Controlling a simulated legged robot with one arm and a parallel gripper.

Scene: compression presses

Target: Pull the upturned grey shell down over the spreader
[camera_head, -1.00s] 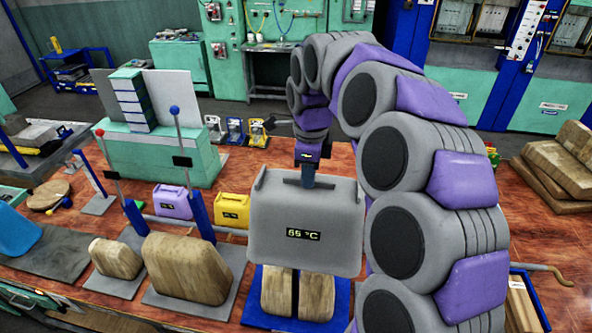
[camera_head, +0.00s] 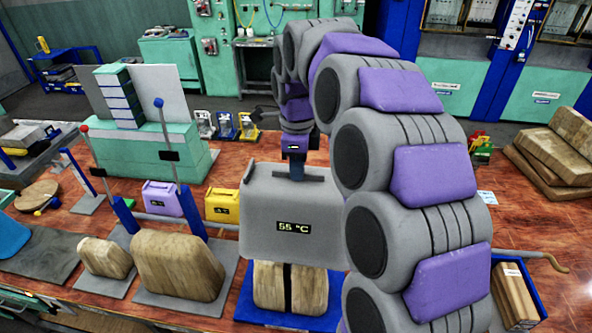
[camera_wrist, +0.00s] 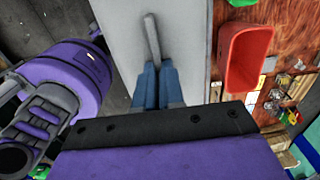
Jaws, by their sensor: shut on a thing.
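The grey shell (camera_head: 270,208) hangs in the middle of the head view, roughly upright, with a small display on its front that seems to read 55 °C. My gripper (camera_head: 297,172) is at its top edge, shut on the bar-like handle (camera_wrist: 152,38) of the shell; the blue fingers (camera_wrist: 157,85) meet it in the wrist view. Below the shell stands the spreader (camera_head: 268,288), wooden halves with a dark gap between them. Its top is hidden by the shell's lower edge, so I cannot tell how far the shell covers it. Its blue base (camera_head: 246,307) shows around the foot.
Wooden forms (camera_head: 180,268) on grey plates stand to the left, near a red-knobbed and a blue-knobbed lever (camera_head: 169,130). Yellow (camera_head: 222,206) and purple boxes stand behind. Wooden blocks (camera_head: 555,150) lie at right. A red bin (camera_wrist: 246,55) shows in the wrist view.

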